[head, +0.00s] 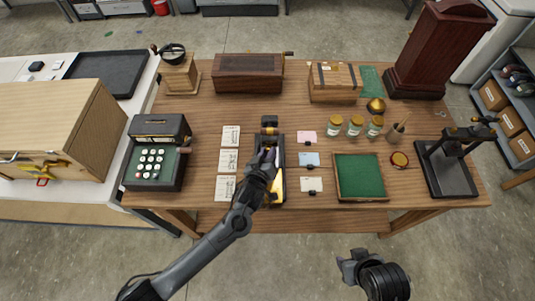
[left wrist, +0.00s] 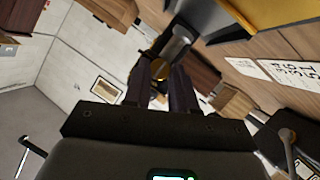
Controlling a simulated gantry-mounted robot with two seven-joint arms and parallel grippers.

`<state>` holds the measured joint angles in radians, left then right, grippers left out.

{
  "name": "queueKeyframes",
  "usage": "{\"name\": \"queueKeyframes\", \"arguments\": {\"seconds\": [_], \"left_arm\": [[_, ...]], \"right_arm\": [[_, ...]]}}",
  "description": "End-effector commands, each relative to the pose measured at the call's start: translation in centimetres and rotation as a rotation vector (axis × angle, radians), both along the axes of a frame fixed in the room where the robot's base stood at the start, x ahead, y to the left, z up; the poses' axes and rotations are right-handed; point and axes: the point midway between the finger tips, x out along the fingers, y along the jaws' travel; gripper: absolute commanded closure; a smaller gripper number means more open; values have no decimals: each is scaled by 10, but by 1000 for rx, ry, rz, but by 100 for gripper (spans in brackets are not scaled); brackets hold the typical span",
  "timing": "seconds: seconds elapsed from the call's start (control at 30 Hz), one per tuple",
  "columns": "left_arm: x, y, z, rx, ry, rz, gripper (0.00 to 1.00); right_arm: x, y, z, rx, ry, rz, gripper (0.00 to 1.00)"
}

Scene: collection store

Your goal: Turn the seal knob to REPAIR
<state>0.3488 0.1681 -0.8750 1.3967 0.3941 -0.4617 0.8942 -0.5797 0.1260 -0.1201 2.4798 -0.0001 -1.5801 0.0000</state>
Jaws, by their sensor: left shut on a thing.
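A narrow dark device with brass parts (head: 277,188) stands at the middle of the wooden table, mostly covered by my left arm in the head view. My left gripper (head: 268,156) is over it, pointing toward its far end. In the left wrist view, a round brass knob (left wrist: 161,71) sits between the tips of my left gripper (left wrist: 168,82), which is shut on it. Any marks around the knob, REPAIR among them, cannot be read. My right gripper (head: 347,262) hangs in front of the table, away from everything; its jaw opening is unclear.
White cards (head: 229,160) lie left of the device, coloured cards (head: 307,137) right of it. A dark green keyed machine (head: 158,152) stands at left. A green-lined tray (head: 360,177), several jars (head: 355,126) and a black press (head: 446,165) stand at right. Wooden boxes line the back.

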Motion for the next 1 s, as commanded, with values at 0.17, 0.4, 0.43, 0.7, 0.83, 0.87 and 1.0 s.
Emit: {"name": "queueKeyframes", "arguments": {"seconds": [0.17,0.4,0.43,0.7,0.83,0.87,1.0], "left_arm": [[0,-1,2,29,1,0,100],[-1,-3,5,154,4,0,100],[-1,-3,5,176,3,0,100],[0,-6,6,404,6,-1,100],[0,-7,5,512,6,0,100],[0,-7,5,535,6,-1,100],[0,-8,4,630,7,0,100]], "right_arm": [[0,1,5,4,0,-3,57],[0,2,20,9,0,-6,57],[0,2,22,9,0,-6,57],[0,2,41,11,0,-7,57],[0,2,47,8,0,-6,57],[0,2,48,8,0,-6,57],[0,1,51,4,0,-3,57]]}}
